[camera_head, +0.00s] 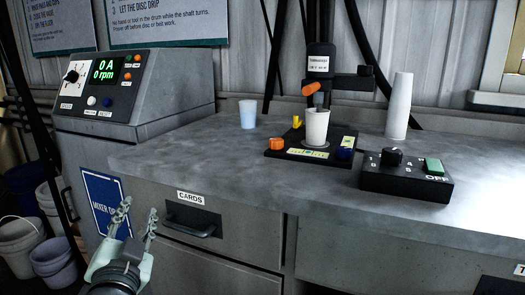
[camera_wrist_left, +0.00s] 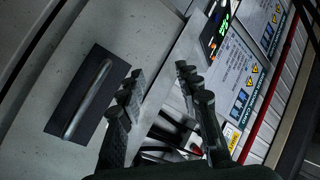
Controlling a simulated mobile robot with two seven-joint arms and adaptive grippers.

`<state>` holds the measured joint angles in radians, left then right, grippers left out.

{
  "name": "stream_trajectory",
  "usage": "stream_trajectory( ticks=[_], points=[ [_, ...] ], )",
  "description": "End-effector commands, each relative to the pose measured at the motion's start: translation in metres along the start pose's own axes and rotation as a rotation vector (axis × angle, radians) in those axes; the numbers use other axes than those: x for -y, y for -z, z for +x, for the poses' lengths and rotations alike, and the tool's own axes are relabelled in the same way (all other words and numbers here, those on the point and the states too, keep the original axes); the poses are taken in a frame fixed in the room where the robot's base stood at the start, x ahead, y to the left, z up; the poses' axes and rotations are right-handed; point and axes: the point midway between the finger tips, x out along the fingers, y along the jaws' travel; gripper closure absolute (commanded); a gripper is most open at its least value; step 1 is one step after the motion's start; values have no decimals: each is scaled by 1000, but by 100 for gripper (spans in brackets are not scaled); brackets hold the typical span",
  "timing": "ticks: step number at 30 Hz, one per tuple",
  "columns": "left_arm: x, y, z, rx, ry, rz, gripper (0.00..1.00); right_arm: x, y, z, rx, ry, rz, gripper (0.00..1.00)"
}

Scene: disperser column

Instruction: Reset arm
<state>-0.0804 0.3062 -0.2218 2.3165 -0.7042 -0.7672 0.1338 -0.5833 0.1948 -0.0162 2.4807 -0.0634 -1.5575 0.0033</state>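My left gripper (camera_head: 134,222) is in the lower left of the head view, in front of the cabinet and below the counter's front edge. Its two fingers are apart with nothing between them. In the left wrist view the fingers of the left gripper (camera_wrist_left: 158,92) also stand apart and empty. The drawer with its handle (camera_wrist_left: 88,98) shows to the left of the fingers there. The same drawer handle (camera_head: 192,229), under the CARDS label, is right of the gripper in the head view. My right gripper is in neither view.
The counter (camera_head: 215,165) holds a bluish cup (camera_head: 248,114), a black dispenser (camera_head: 320,60) with a white cup (camera_head: 316,127) on its base, a stack of cups (camera_head: 399,105) and a black control box (camera_head: 405,178). A control console (camera_head: 140,95) stands left. Buckets (camera_head: 50,257) stand at lower left.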

Motion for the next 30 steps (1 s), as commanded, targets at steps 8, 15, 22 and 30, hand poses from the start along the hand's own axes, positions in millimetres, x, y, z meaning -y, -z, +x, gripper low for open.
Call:
stream_trajectory(
  ticks=[8, 15, 22, 30],
  points=[
    [-60, -167, -106, 618, -255, -153, 66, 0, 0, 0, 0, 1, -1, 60],
    [-88, -224, -195, 927, -422, -198, 66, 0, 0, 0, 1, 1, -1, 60],
    [-102, -247, -263, 1124, -546, -219, 66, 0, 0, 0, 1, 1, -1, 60],
    [-132, -282, -265, 1189, -598, -224, 66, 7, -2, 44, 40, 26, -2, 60]
  ],
)
